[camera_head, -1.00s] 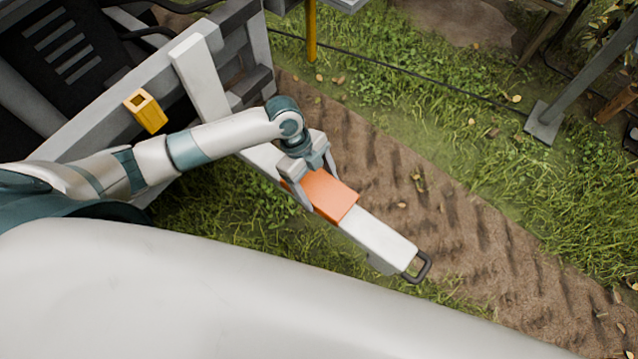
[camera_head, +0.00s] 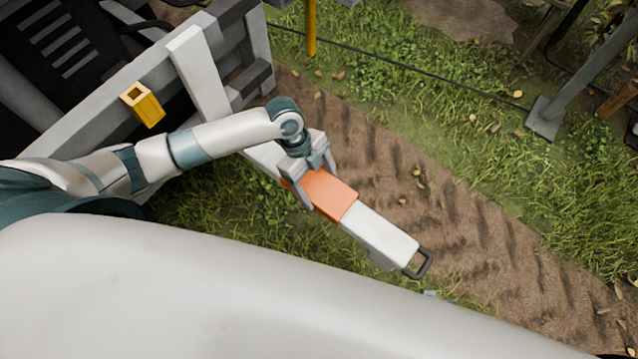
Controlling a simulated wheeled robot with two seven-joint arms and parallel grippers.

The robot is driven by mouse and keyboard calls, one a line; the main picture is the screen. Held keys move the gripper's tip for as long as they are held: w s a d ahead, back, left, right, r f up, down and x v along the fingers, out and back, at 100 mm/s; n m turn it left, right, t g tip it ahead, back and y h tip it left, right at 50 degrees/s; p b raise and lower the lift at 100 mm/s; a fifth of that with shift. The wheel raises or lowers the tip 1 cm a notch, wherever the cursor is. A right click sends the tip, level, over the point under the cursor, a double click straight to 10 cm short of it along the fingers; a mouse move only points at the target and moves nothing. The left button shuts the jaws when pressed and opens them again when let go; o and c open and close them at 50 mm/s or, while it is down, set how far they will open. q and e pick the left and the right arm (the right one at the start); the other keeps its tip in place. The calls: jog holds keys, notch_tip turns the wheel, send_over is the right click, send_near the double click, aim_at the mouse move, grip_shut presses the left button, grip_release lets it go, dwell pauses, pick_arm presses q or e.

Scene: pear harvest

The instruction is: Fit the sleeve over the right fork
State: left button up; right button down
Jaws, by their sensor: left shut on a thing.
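The sleeve (camera_head: 380,236) is a long box with an orange section near my gripper, a white section and a dark loop handle at its lower-right end. My left gripper (camera_head: 316,188) is shut across the orange section. The right fork (camera_head: 262,158) is a pale bar running down from the grey carriage toward the sleeve. The two look lined up, and the fork meets the upper-left end of the orange section under my gripper. My gripper and wrist hide that joint, so I cannot tell how far the fork is inside. My right gripper does not show.
A yellow upright (camera_head: 310,28) and a grey post with a foot plate (camera_head: 543,119) stand beyond. A black cable (camera_head: 420,68) crosses the grass. Bare soil lies under the sleeve. My pale body fills the bottom.

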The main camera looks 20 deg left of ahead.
pick_arm(q)
jog(key=o, duration=1.3)
jog(key=shift+o, duration=0.5)
jog(key=shift+r, duration=0.1)
